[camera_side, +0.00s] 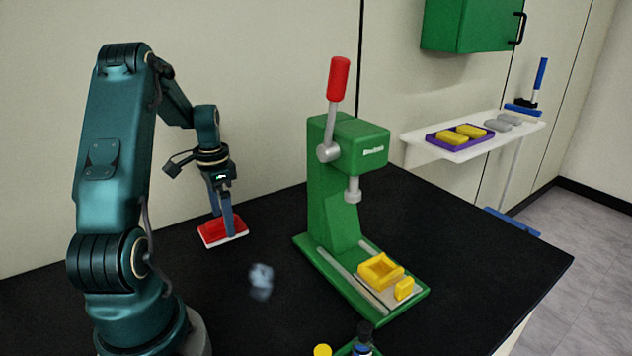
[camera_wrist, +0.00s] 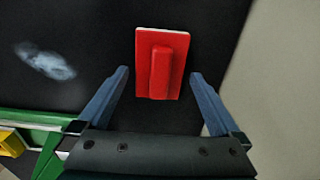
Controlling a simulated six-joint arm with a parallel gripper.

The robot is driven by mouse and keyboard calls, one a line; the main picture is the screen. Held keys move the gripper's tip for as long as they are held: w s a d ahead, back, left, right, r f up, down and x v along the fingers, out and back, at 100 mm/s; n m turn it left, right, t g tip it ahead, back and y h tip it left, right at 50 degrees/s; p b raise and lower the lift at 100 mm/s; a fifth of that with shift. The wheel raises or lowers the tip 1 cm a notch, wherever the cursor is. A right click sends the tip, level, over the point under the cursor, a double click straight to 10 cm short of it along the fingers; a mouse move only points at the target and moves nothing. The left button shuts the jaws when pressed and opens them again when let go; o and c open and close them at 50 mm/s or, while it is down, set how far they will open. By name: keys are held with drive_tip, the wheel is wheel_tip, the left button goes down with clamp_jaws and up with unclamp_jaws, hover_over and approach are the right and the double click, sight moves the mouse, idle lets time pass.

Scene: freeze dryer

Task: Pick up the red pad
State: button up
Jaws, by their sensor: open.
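The red pad (camera_side: 222,231) lies flat on the black table at the left, with a pale layer under its red top. In the wrist view the red pad (camera_wrist: 173,62) has a raised red block along its middle and lies ahead of my fingers. My gripper (camera_side: 226,234) points down over the pad, its fingertips close to it in the side view. In the wrist view my gripper (camera_wrist: 159,72) is open, with one blue finger on each side of the pad's near end. Nothing is between the fingers' grip; whether they touch the pad I cannot tell.
A green press (camera_side: 335,190) with a red-handled lever stands right of the pad. Yellow parts (camera_side: 380,271) sit on its base. A wall stands behind. A white shelf (camera_side: 470,148) is at the right.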

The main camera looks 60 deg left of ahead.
drive_tip(key=shift+f, duration=0.75)
drive_tip(key=c, duration=1.2)
wheel_tip(320, 180, up, 10)
drive_tip(key=shift+r, duration=0.1)
